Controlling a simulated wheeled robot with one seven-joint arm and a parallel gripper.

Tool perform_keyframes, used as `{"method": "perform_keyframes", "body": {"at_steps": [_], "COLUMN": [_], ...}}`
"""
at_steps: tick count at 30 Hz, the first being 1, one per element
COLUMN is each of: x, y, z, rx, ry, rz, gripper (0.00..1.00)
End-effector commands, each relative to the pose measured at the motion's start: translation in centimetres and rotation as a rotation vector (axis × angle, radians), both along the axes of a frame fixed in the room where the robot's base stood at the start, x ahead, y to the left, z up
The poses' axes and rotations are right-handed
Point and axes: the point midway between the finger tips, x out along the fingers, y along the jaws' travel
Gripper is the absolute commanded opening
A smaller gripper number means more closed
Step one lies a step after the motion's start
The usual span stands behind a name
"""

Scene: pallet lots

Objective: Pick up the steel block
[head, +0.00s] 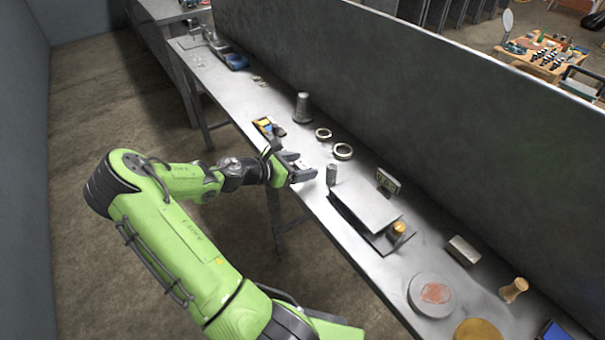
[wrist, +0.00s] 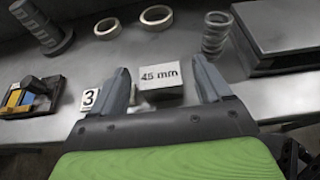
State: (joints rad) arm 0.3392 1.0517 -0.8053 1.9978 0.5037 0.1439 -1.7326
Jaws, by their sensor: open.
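A small grey block marked "45 mm" (wrist: 162,96) lies on the steel bench, seen in the wrist view between and just beyond my fingers. It looks like the steel block. In the head view it is mostly hidden by my gripper (head: 299,167). My gripper (wrist: 161,75) is open, its two fingers spread either side of the block in the picture; I cannot tell whether they touch it. Another plain grey block (head: 463,250) lies farther right along the bench, by the upright panel.
A coil spring (head: 331,174) stands close right of my gripper, beside a raised flat plate (head: 365,206). Two rings (head: 343,151) and a stepped grey cone (head: 303,108) stand behind. A tray of coloured pieces (wrist: 28,100) and a "3" tag (wrist: 90,100) lie left.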

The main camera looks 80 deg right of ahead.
Motion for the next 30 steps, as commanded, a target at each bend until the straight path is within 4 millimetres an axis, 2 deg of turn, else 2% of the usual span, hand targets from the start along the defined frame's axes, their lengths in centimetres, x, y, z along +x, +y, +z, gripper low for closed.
{"method": "perform_keyframes", "body": {"at_steps": [3,9,23,30], "x": [-0.77,-0.79,-0.78,-0.79], "y": [-0.85,-0.92,-0.86,-0.90], "z": [-0.63,-0.47,-0.48,-0.09], "rx": [0.000,0.000,0.001,-0.002], "ry": [0.000,0.000,-0.001,-0.001], "rz": [0.000,0.001,0.000,-0.001], "gripper": [0.78,0.78,0.07,0.07]}}
